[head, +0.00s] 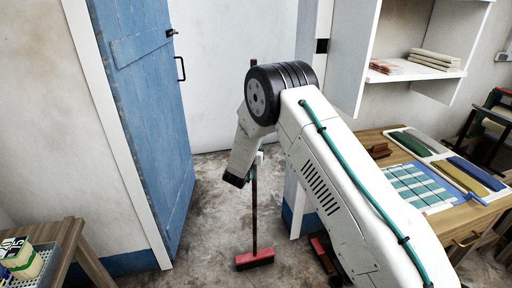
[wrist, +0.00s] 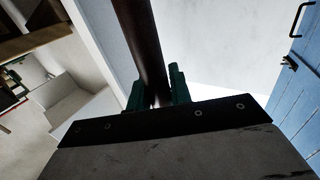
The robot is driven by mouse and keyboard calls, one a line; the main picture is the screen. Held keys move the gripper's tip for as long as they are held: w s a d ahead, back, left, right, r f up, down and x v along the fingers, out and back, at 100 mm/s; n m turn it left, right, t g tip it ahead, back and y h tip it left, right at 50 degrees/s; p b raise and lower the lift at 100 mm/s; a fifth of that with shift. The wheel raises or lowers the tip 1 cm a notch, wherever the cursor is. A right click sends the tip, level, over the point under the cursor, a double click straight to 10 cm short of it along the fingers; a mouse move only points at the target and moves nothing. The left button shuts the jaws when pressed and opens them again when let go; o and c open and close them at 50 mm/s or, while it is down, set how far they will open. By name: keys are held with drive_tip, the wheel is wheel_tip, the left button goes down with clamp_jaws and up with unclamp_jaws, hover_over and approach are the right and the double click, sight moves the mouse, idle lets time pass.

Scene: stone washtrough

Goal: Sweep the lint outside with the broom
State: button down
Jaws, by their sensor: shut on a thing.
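The broom has a dark upright handle and a red head (head: 254,259) that rests on or just above the stone floor, in front of the doorway. My gripper is shut on the broom's handle; in the head view my arm hides most of the grip. The wrist view shows the dark handle (wrist: 143,45) between the green fingers of my gripper (wrist: 158,88). The blue door (head: 150,110) stands open at the left of the doorway. I cannot make out any lint on the mottled floor.
A wooden table (head: 398,148) with coloured cloths stands at the right, under an open white cabinet (head: 395,88). A small wooden table (head: 62,250) with a basket is at the lower left. A dark and red object (head: 325,258) lies on the floor beside my arm.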

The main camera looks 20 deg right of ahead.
drive_tip(key=w, duration=1.3)
idle(1.3)
drive_tip(key=shift+w+r, duration=0.1)
drive_tip(key=shift+r, duration=0.05)
wheel_tip(320, 180, up, 8)
idle(0.8)
drive_tip(key=shift+r, duration=0.1)
